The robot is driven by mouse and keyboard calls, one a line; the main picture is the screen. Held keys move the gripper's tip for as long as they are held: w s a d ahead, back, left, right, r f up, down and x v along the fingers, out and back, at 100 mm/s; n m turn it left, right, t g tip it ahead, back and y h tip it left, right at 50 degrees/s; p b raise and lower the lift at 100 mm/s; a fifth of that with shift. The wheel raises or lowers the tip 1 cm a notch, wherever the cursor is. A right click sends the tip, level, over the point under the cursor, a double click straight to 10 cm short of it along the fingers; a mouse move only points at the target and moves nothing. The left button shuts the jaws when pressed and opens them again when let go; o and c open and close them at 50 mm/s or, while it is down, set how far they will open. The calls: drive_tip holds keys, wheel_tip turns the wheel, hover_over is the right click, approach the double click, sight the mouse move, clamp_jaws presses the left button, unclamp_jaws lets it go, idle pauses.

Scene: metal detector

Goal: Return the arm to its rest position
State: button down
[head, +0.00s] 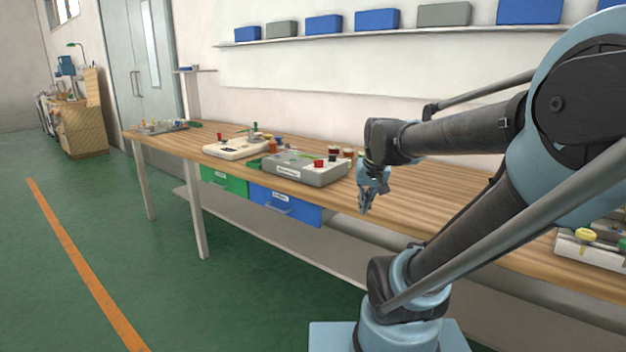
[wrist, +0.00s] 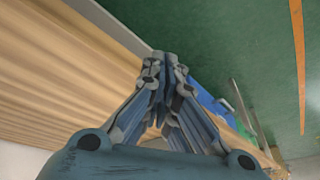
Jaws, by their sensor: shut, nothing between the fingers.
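My gripper (head: 366,207) hangs at the end of my bent arm, in front of the wooden workbench's front edge, in the head view. Its fingers point down. In the wrist view my gripper (wrist: 167,62) shows its fingertips close together with nothing between them. The wooden workbench (head: 435,192) runs behind it, and the bench top (wrist: 60,70) fills the left of the wrist view.
A grey device (head: 318,176) and a white device (head: 232,151) stand on the bench left of my gripper. A blue drawer (head: 285,206) and a green drawer (head: 223,180) hang below. Another device (head: 592,252) sits at right. The green floor (head: 150,240) at left is clear.

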drive_tip(key=s+d+f+g, duration=0.1)
drive_tip(key=s+d+f, duration=0.2)
drive_tip(key=s+f, duration=0.6)
drive_tip(key=s, duration=0.4)
drive_tip(key=shift+s+d+f+n+g+h, duration=0.2)
drive_tip(key=shift+d+f+n+g+h, duration=0.05)
drive_tip(key=shift+d+n+g+h, duration=0.15)
